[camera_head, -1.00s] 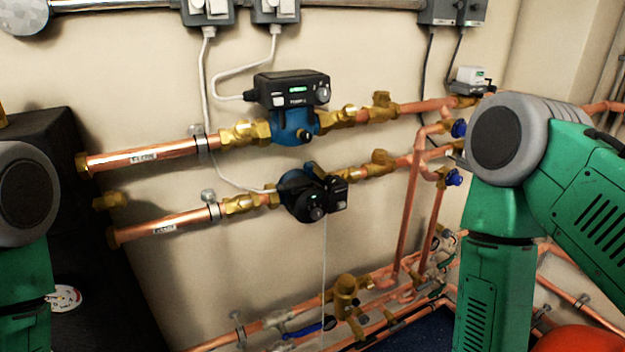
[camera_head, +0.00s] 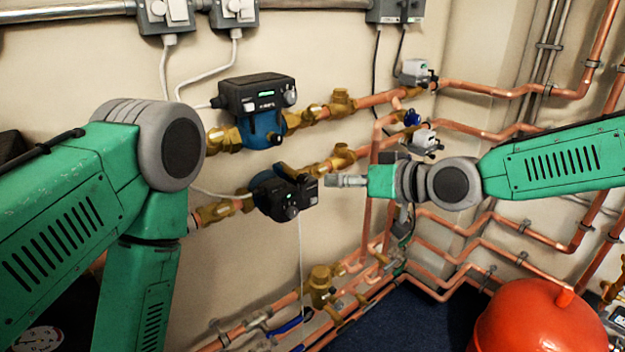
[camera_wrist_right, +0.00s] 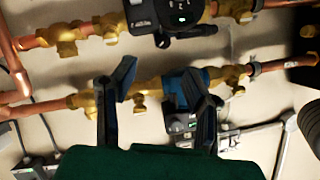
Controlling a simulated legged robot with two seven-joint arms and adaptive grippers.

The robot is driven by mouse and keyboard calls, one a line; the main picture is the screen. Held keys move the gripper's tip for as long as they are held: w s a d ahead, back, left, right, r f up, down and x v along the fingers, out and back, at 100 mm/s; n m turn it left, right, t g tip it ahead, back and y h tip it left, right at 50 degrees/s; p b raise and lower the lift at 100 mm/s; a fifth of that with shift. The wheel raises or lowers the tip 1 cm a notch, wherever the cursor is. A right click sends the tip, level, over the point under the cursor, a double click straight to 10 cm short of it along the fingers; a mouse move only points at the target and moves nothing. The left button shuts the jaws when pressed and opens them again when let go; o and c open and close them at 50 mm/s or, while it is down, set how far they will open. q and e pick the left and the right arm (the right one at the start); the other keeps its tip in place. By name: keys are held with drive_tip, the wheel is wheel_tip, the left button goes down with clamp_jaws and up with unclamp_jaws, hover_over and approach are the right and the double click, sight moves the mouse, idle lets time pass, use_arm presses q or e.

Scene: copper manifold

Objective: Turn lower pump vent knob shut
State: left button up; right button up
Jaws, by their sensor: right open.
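The lower pump (camera_head: 285,196) has a black control head on a blue body, set in the lower copper line. Its face carries a small round grey knob (camera_head: 291,212); I cannot tell whether this is the vent knob or how far it is turned. My right gripper (camera_head: 336,181) points left in the head view, just right of the pump head and seemingly apart from it. In the upside-down wrist view the right gripper (camera_wrist_right: 118,82) has its fingers spread with nothing between them, and the lower pump (camera_wrist_right: 172,18) is at the top. My left gripper is out of view; only its arm shows.
The upper pump (camera_head: 258,105) sits just above, with brass fittings on both sides. Copper pipes (camera_head: 372,210) and valves stand behind the right arm. A red vessel (camera_head: 537,325) is at the bottom right. Pale cables hang along the wall.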

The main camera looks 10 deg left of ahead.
sight(305, 180)
drive_tip(key=x, duration=0.9)
drive_tip(key=shift+s+a, duration=0.15)
drive_tip(key=shift+a, duration=0.1)
drive_tip(key=shift+d, duration=0.1)
drive_tip(key=shift+d, duration=0.15)
drive_tip(key=shift+s, duration=0.1)
clamp_jaws()
